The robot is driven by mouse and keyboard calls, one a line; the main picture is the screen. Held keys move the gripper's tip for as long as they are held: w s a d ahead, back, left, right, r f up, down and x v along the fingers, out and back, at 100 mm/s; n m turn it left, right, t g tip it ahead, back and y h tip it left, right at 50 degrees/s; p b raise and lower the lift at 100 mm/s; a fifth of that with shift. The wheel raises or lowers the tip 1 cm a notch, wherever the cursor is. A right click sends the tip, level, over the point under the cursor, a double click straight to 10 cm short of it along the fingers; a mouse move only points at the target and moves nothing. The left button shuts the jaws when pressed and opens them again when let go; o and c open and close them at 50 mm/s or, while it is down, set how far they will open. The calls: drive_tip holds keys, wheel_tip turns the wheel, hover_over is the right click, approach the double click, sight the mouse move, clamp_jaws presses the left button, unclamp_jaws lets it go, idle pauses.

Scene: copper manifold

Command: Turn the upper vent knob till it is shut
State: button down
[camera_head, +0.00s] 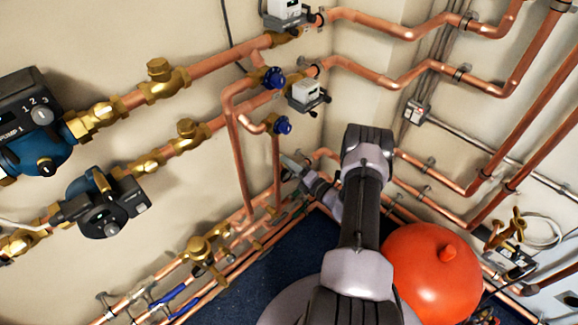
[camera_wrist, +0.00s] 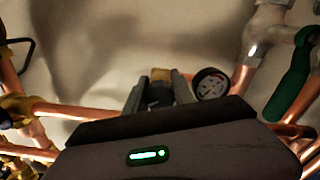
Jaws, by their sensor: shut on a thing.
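My gripper (camera_wrist: 160,88) is shut on a small dark knob (camera_wrist: 160,95) in the wrist view, one finger on each side. A brass-coloured part (camera_wrist: 160,75) shows just beyond the knob. In the head view my gripper (camera_head: 292,167) is by the wall pipes near the corner, below two blue knobs (camera_head: 273,77) (camera_head: 283,125) and apart from them in the picture. The held knob is hidden in the head view. I cannot tell from its look how far it is turned, or read any label on it.
A round gauge (camera_wrist: 211,84) sits close to the right finger, and a green lever handle (camera_wrist: 290,95) is farther right. Copper pipes run close around my gripper. A red tank (camera_head: 432,275) stands right of my arm. Pumps (camera_head: 103,205) are on the left wall.

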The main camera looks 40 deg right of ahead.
drive_tip(key=m, duration=0.6)
drive_tip(key=shift+a+m+b, duration=0.1)
drive_tip(key=shift+m+b, duration=0.2)
drive_tip(key=shift+b, duration=0.05)
idle(0.3)
drive_tip(key=c, duration=1.1)
unclamp_jaws()
drive_tip(key=shift+o, duration=0.2)
drive_tip(key=s+d+p, duration=0.1)
drive_tip(key=s+p, duration=0.4)
drive_tip(key=s, duration=1.2)
drive_tip(key=shift+s+d, duration=0.25)
